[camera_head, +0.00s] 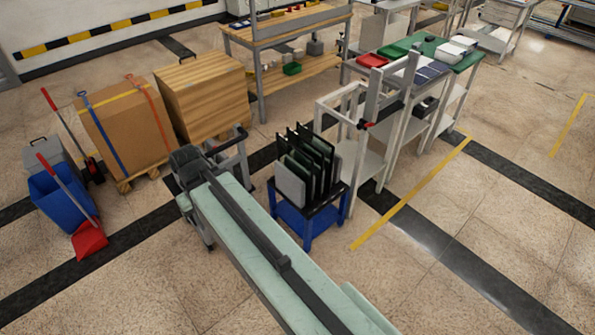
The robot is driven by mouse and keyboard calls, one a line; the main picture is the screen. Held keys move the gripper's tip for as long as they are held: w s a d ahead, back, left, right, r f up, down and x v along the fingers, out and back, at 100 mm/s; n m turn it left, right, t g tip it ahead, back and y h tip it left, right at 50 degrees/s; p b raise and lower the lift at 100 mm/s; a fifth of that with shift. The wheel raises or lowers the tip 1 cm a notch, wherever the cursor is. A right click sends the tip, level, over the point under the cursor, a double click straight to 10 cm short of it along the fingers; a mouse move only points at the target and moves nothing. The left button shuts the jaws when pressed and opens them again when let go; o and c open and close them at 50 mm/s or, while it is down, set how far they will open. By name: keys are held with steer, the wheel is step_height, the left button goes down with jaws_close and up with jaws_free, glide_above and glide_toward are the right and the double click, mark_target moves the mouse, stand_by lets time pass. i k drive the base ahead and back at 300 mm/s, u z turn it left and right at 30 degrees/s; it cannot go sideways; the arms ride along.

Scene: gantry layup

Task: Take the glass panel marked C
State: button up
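Several upright panels stand side by side in a black slotted rack (318,160) on a small blue stand (307,224), a little right of the middle of the picture. A pale grey-green panel (290,185) faces me at the rack's front left. Dark upright dividers separate the panels and partly hide them. No letter can be read on any panel, so I cannot tell which is marked C.
White shelving (372,165) stands close behind on the right. Boxes (205,95), a blue bin (58,195) and a red dustpan (90,240) stand left. Floor at right is clear.

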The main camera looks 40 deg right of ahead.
mark_target(300, 164)
steer(key=i, duration=1.4)
steer(key=u, duration=0.05)
